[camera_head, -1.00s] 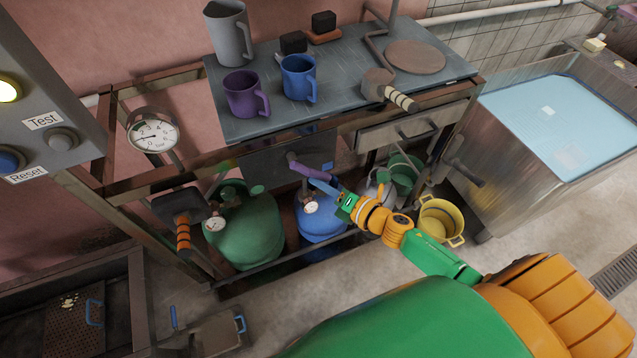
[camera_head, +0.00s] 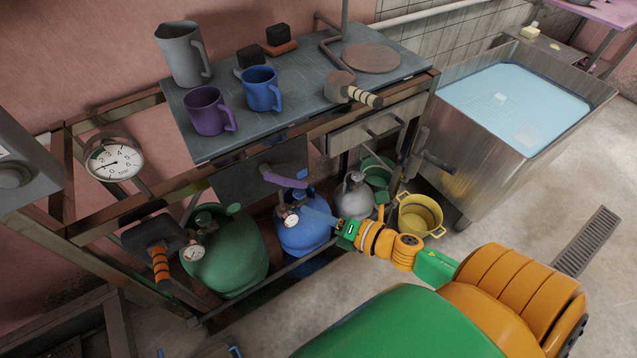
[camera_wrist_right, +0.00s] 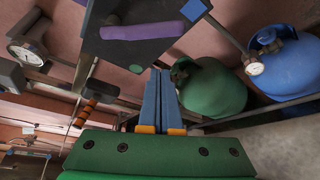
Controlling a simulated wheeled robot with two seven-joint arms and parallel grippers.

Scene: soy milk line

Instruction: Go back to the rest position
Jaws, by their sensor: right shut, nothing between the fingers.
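My right gripper (camera_head: 312,211) reaches in from the lower right in the head view. Its blue fingers are in front of the blue gas cylinder (camera_head: 303,238), below the purple handle (camera_head: 285,179) on the grey panel under the counter. In the right wrist view the two fingers (camera_wrist_right: 159,92) lie together, shut, with nothing between them. That view shows the purple handle (camera_wrist_right: 145,31) beyond the fingertips and apart from them, and the green cylinder (camera_wrist_right: 213,87) to their right.
The counter (camera_head: 300,110) holds a grey jug (camera_head: 181,55), a purple mug (camera_head: 207,112) and a blue mug (camera_head: 260,88). A green cylinder (camera_head: 228,255), yellow pot (camera_head: 419,216) and water-filled steel tank (camera_head: 470,165) stand around. Floor at the lower right is clear.

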